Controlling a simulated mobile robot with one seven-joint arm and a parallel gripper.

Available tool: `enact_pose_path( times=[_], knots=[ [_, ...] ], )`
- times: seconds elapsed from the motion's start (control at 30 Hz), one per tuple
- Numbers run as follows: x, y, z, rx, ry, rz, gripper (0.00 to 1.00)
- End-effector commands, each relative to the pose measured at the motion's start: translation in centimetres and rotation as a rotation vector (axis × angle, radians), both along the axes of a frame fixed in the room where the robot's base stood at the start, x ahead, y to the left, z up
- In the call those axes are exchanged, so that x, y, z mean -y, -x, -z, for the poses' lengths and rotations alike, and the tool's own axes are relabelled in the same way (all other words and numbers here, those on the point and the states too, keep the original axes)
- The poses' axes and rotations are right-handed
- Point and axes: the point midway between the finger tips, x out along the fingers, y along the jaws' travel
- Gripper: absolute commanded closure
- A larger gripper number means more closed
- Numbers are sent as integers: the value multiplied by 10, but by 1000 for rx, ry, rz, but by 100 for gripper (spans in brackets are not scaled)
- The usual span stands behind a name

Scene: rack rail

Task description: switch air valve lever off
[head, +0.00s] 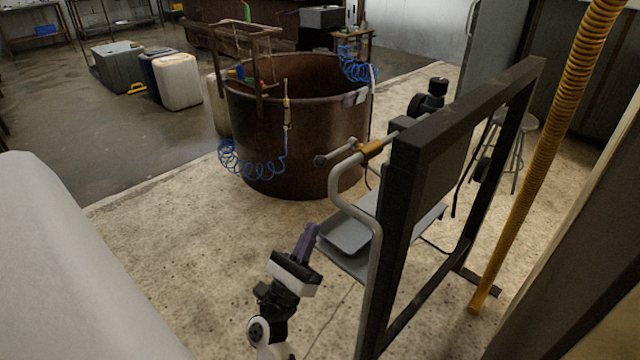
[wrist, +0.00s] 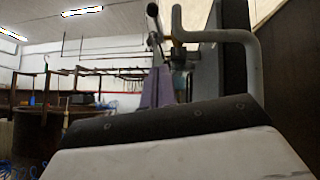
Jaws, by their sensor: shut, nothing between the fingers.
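The air valve (head: 372,149) is a brass-coloured body on a bent grey pipe (head: 340,195) beside a black frame. Its lever (head: 337,152) points left and ends in a dark round knob. In the wrist view the lever (wrist: 154,25) stands ahead of the fingers, near the top, with the valve body (wrist: 179,52) just right of it. My gripper (head: 311,230), with purple fingers, is shut and empty. It is below the lever in the head view and apart from it. The fingers also show in the wrist view (wrist: 157,84).
The black frame (head: 403,190) stands right of my gripper, with grey trays (head: 345,236) close to the fingertips. A large rusty tub (head: 290,150) with blue coiled hoses stands behind. A yellow hose (head: 545,160) hangs at right. The floor left of my gripper is clear.

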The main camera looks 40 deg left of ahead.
Motion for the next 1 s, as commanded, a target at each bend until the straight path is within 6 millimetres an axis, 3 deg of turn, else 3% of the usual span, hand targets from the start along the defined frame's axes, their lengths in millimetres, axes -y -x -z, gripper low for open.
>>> enact_pose_path(
  times=[0.5,0.7,1.0],
  knots=[
    [-8,-70,-72,2,-1,3,100],
    [-14,-70,-99,1,-1,-1,100],
    [-16,-70,-106,1,0,1,100]
  ],
)
